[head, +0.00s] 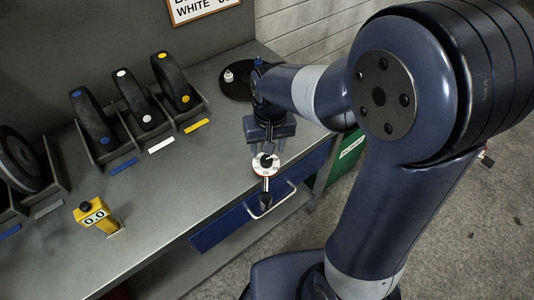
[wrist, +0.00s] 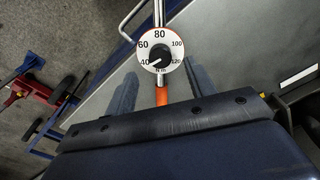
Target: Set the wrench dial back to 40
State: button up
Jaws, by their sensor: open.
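The wrench's round white dial (head: 266,165) with its black centre knob sits near the bench's front edge in the head view. In the wrist view the dial (wrist: 148,36) shows numbers from 40 to 120. The white mark on the knob (wrist: 160,58) points to the lower left, at or close to 40. The wrench's chrome shaft (wrist: 160,12) runs past the dial, with an orange part (wrist: 162,97) below it. My gripper (head: 266,149) is open and empty, close to the dial. In the wrist view its fingers (wrist: 165,82) stand apart, one on each side of the wrench's line.
A yellow block reading 0.0 (head: 93,213) stands on the grey bench (head: 175,195). Black wheels in holders with blue, white and yellow tags line the back. A dark round plate (head: 237,88) lies behind my gripper. A blue drawer (head: 225,224) is below the bench edge.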

aim_at(267, 161)
notch_tip(267, 161, up, 5)
jog(key=shift+s+d+r, duration=0.1)
dwell(0.4)
jog(key=f, duration=1.1)
jog(key=shift+w+a, duration=0.2)
jog(key=shift+w, duration=0.05)
jog(key=shift+r, duration=0.1)
